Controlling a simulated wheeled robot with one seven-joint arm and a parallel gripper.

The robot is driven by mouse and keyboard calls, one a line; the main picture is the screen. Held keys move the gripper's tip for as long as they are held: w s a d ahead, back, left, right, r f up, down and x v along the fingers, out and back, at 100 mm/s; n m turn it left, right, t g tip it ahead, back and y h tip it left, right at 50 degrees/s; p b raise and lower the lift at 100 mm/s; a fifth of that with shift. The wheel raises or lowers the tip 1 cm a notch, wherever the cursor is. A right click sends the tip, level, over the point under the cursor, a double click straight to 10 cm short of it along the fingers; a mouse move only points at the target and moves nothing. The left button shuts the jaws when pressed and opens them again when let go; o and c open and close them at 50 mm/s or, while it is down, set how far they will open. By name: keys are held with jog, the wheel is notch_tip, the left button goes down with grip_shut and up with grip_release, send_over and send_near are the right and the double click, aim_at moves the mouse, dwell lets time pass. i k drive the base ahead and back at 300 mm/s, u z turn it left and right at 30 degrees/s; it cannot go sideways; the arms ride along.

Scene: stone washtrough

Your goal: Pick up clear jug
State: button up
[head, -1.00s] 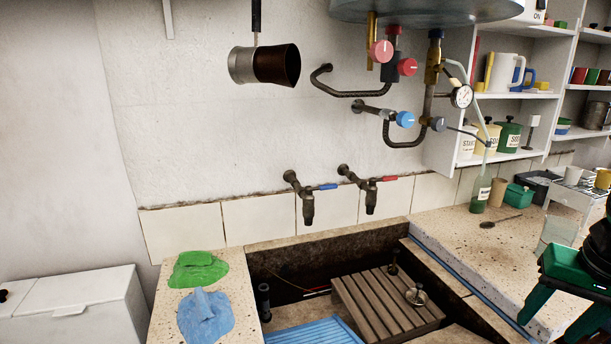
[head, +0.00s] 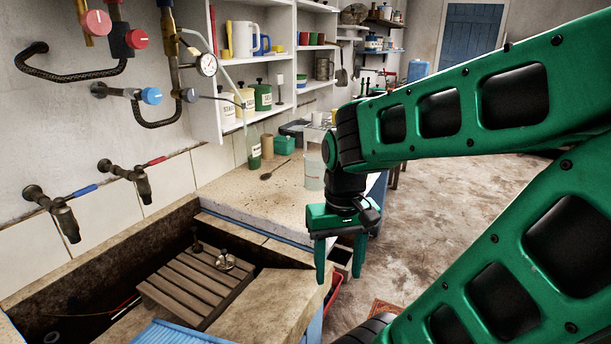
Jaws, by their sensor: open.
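A clear, see-through vessel that looks like the jug (head: 314,172) stands upright on the speckled stone counter, towards its right edge. Its right side is partly hidden behind my arm, and I cannot make out a handle. My green gripper (head: 338,268) hangs with its fingers pointing down. It is open and empty, lower in the picture than the jug and nearer to me, by the counter's front right corner. It is apart from the jug.
The speckled counter (head: 235,190) also holds a dark spoon (head: 277,169), a green bottle (head: 254,150) and a green box (head: 284,144). The stone trough with a slatted wooden rack (head: 190,285) lies left. Shelves (head: 205,70) rise behind. Open floor (head: 450,205) lies right.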

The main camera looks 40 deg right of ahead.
aim_at(314, 166)
jog(key=z, duration=2.3)
jog(key=i, duration=1.3)
jog(key=u, duration=0.65)
